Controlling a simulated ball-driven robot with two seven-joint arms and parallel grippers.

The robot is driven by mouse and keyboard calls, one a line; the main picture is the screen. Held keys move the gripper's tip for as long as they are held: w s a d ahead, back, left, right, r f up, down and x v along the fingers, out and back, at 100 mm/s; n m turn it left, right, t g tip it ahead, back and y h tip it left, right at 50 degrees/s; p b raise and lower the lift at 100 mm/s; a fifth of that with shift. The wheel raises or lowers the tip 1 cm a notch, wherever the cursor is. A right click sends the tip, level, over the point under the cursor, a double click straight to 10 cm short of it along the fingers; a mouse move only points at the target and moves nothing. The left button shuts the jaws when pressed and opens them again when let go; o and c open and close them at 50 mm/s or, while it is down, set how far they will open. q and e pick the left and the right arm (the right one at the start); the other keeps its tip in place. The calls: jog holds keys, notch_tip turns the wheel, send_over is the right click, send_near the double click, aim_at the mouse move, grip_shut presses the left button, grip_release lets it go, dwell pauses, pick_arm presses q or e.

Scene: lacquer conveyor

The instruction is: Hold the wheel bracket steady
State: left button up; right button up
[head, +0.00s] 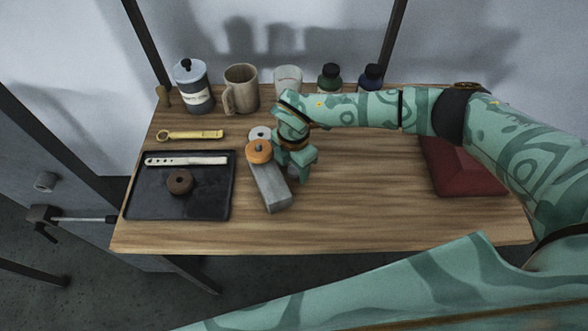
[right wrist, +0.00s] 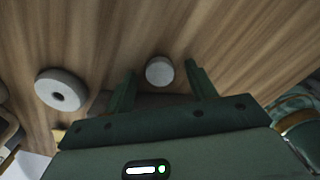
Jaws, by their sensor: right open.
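The wheel bracket, a long grey block (head: 270,191), lies on the wooden table right of the dark tray. An orange wheel (head: 259,151) with a dark centre sits at its far end. My right gripper (head: 296,168) is low over the table, close to the bracket's right side; I cannot tell if it touches. In the right wrist view its fingers (right wrist: 160,72) are apart, with a small round pale-grey piece (right wrist: 159,71) visible between them; whether they surround it is unclear. A grey ring-shaped disc (head: 260,134) lies just behind the orange wheel. My left gripper is not in view.
The dark tray (head: 150,205) holds a pale strip (head: 186,161) and a brown ring (head: 180,182). A yellow wrench (head: 190,134) lies behind it. A canister (head: 194,92), mugs and bottles line the back edge. A red block (head: 464,172) lies right; the middle-right table is clear.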

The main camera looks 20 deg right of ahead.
jog(key=c, duration=1.1)
jog(key=shift+o, duration=0.2)
jog(key=shift+r, duration=0.15)
jog(key=shift+r, duration=0.2)
notch_tip(320, 180, up, 2)
jog(key=shift+r, duration=0.1)
jog(key=s+d+r+p, duration=0.1)
jog(key=s+d+r, duration=0.1)
jog(key=s+r, duration=0.8)
jog(key=s, duration=0.4)
jog(key=shift+p, duration=0.4)
jog(key=shift+r, duration=0.1)
